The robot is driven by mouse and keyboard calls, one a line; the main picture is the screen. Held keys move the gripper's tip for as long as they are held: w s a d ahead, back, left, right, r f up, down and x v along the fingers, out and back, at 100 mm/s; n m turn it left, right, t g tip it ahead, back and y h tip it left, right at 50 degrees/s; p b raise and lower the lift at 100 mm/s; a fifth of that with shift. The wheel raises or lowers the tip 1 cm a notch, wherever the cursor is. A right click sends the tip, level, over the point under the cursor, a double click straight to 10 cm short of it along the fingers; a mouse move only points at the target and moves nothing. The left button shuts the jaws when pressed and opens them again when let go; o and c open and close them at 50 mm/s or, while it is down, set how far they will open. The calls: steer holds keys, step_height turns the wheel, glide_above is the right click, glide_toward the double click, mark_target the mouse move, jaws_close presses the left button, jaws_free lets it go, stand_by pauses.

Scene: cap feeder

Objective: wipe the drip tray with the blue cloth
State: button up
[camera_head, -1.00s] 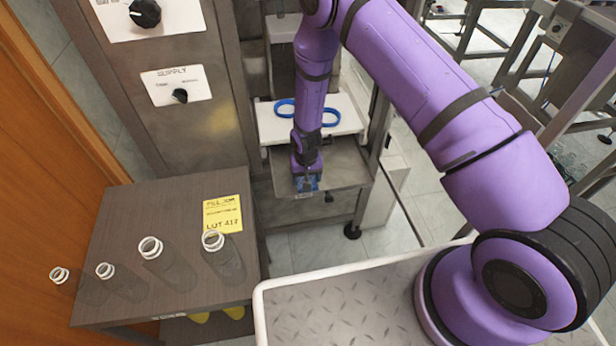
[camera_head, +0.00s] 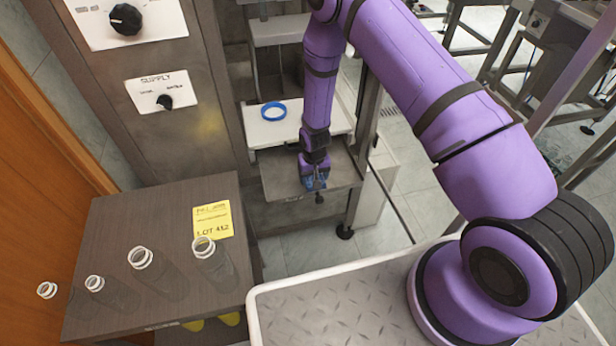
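The drip tray (camera_head: 280,184) is a flat grey metal tray below a white shelf, in the middle of the head view. My gripper (camera_head: 314,180) points down over the right part of the tray.
A dark table (camera_head: 120,215) at left holds several clear bottles and a yellow card (camera_head: 213,220). A control panel (camera_head: 163,92) stands behind it. A metal post borders the tray at right.

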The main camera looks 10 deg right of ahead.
mark_target(295, 180)
steer(key=shift+d+f, duration=0.1)
steer(key=shift+d, duration=2.5)
steer(key=shift+w, duration=0.85)
steer(key=shift+a+r, duration=0.2)
steer(key=shift+a, duration=1.7)
steer(key=shift+a+f, duration=0.15)
steer(key=shift+a, duration=3.55)
steer(key=shift+f, duration=0.1)
